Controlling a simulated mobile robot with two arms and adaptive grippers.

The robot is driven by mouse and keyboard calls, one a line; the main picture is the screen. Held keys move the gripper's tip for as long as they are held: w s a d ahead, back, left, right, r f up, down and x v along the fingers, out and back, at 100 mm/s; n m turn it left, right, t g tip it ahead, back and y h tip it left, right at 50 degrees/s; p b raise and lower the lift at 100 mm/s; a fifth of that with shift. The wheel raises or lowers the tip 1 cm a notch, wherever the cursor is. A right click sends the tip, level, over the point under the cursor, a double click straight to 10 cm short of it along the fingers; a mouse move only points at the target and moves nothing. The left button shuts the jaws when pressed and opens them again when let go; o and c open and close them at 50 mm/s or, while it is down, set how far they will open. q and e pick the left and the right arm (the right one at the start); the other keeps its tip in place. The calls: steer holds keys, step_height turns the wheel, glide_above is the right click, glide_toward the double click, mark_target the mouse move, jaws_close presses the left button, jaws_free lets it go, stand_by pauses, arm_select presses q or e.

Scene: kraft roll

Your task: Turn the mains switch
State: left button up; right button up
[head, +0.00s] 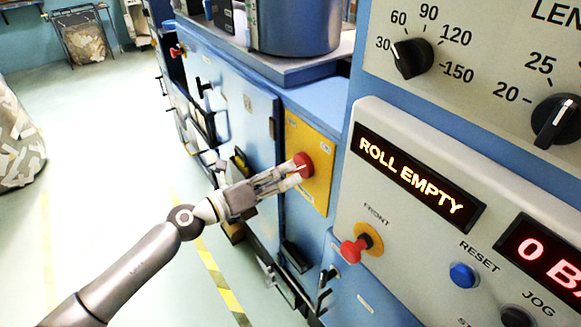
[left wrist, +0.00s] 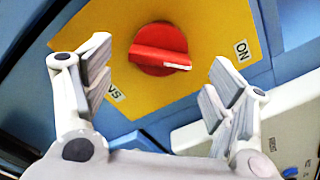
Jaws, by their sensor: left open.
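The mains switch (head: 304,165) is a red rotary knob on a yellow plate (head: 318,195) on the blue cabinet's side. In the left wrist view the red knob (left wrist: 160,46) has a raised bar with a white mark near its right end. An "ON" label lies to the right of the knob. Another label, partly hidden, is at lower left. My left gripper (head: 293,175) reaches in from the left, close in front of the knob. In the left wrist view its two fingers (left wrist: 158,88) are spread wide, with nothing between them. I cannot see contact with the knob. My right gripper is out of view.
A control panel (head: 400,200) with a "ROLL EMPTY" display (head: 415,178), a red front button (head: 354,250) and a blue reset button (head: 463,275) stands close to the right. Cabinet handles (head: 290,275) stick out below.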

arm_select(q)
steer(key=shift+x, duration=1.35)
steer(key=shift+c, duration=0.2)
steer(key=c, duration=1)
